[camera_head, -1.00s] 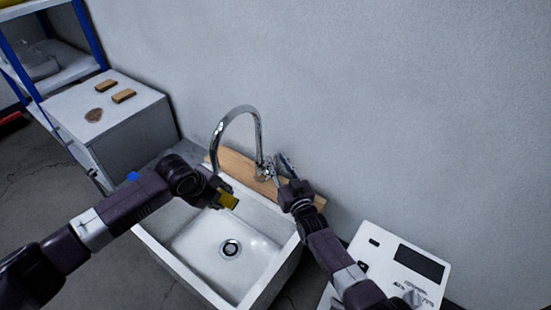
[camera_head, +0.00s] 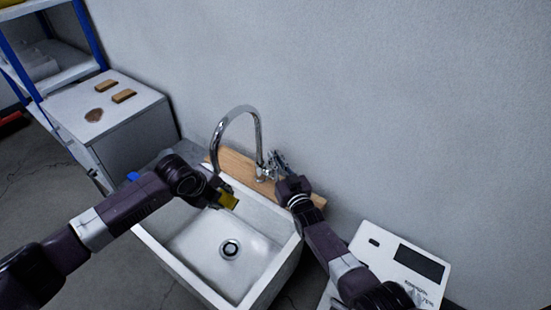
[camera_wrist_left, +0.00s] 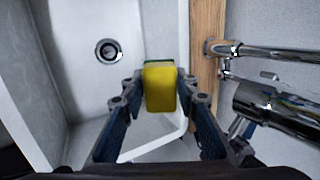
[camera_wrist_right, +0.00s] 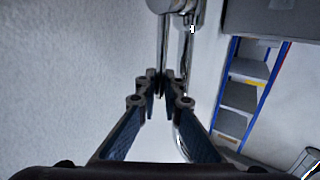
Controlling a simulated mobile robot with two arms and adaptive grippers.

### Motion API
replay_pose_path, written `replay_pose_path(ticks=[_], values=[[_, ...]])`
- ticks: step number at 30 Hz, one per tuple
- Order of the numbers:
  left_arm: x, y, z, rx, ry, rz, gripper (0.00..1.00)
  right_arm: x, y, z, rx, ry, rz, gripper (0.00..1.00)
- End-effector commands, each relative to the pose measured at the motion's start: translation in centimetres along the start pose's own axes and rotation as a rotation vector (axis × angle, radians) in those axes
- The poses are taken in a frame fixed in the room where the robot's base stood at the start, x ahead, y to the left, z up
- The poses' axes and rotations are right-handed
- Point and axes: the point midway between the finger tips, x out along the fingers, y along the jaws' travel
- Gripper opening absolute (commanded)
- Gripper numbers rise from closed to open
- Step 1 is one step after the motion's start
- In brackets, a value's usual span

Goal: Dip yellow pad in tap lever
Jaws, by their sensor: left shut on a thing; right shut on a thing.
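The yellow pad (camera_head: 230,201), with a green layer on one side, is held over the white sink. My left gripper (camera_head: 222,197) is shut on it; the left wrist view shows the pad (camera_wrist_left: 160,88) between both fingers. The chrome tap (camera_head: 258,135) arches over the back left of the sink, its spout end just behind the pad. My right gripper (camera_head: 279,163) is at the tap's lever side.
The sink (camera_head: 258,278) has a drain (camera_head: 231,249) in its floor. A wooden board (camera_head: 235,163) lies behind it against the wall. A white device with a dark screen (camera_head: 419,263) stands at right. A grey cabinet (camera_head: 141,132) with small brown blocks stands at left.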

Motion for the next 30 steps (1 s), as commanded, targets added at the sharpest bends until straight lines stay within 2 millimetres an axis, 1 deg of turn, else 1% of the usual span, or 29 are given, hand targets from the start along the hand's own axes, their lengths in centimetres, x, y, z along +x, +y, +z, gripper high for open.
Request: replay_pose_path(ticks=[8, 18, 26, 27, 30], values=[[-0.01, -0.02, 0.0, 0.0, 0.0, 0.0, 0.09, -0.03, -0.02, 0.05, -0.002, 0.001, 0.0, 0.0], [-0.01, -0.01, 0.0, 0.0, 0.0, 0.0, 0.09, -0.66, -0.94, 0.16, -0.107, 0.071, -0.002, 0.0], [-0.01, -0.02, 0.0, 0.0, 0.0, 0.0, 0.09, -0.7, -0.97, 0.17, -0.111, 0.073, -0.002, 0.0], [-0.01, -0.02, 0.0, 0.0, 0.0, 0.0, 0.09, -0.7, -0.96, 0.17, -0.111, 0.073, -0.002, 0.09], [-0.01, -0.02, 0.0, 0.0, 0.0, 0.0, 0.09, -0.7, -0.97, 0.17, -0.111, 0.073, -0.002, 0.2]])
